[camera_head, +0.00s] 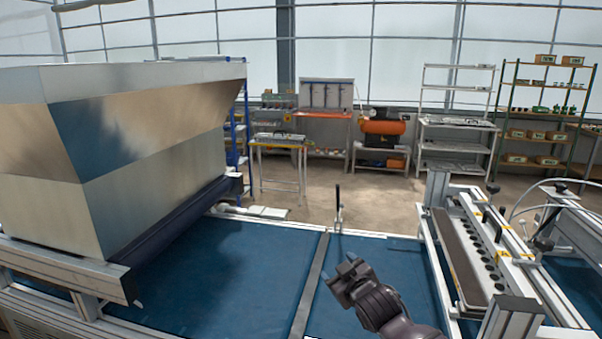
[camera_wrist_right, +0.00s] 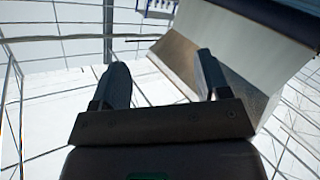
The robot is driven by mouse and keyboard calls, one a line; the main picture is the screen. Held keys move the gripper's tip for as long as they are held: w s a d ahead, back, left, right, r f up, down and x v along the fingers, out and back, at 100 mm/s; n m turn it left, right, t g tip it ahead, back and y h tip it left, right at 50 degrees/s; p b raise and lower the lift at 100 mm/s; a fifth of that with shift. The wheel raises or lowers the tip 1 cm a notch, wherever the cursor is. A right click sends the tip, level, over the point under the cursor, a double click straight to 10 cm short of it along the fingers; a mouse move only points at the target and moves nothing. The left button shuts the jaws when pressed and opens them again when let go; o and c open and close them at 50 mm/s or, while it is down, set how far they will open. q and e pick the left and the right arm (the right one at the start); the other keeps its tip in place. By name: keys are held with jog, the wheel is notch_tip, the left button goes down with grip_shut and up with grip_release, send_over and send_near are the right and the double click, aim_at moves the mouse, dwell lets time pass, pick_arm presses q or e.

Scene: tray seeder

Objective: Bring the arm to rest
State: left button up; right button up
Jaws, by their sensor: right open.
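My right gripper (camera_head: 343,276) is in the lower middle of the head view, above the blue belt (camera_head: 235,270) and near the metal strip that crosses it. It points up and to the left. In the right wrist view the two fingers of my right gripper (camera_wrist_right: 160,82) stand wide apart with nothing between them. Behind them that view shows the metal hopper (camera_wrist_right: 240,50) and the greenhouse roof and walls. My left gripper does not show in either view.
A large metal hopper (camera_head: 130,150) stands over the belt at the left. A seeder head with a row of round holes (camera_head: 485,255) is at the right. A black lever (camera_head: 338,205) rises at the belt's far edge. Shelves (camera_head: 455,125) stand at the back.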

jog(key=s+d+f+m+g+h, duration=0.1)
jog(key=s+d+f, duration=0.5)
jog(key=s, duration=0.6)
jog(key=s+d+f+m+g+h, duration=0.1)
jog(key=s+d+f+m, duration=0.3)
jog(key=s+f, duration=0.5)
jog(key=s+d+f+m+g+h, duration=0.1)
jog(key=s+d+f, duration=0.6)
jog(key=s, duration=0.8)
jog(key=shift+s+d+f+m+h, duration=0.3)
jog(key=shift+d+m+h, duration=0.55)
jog(key=shift+h, duration=0.35)
jog(key=shift+a, duration=0.1)
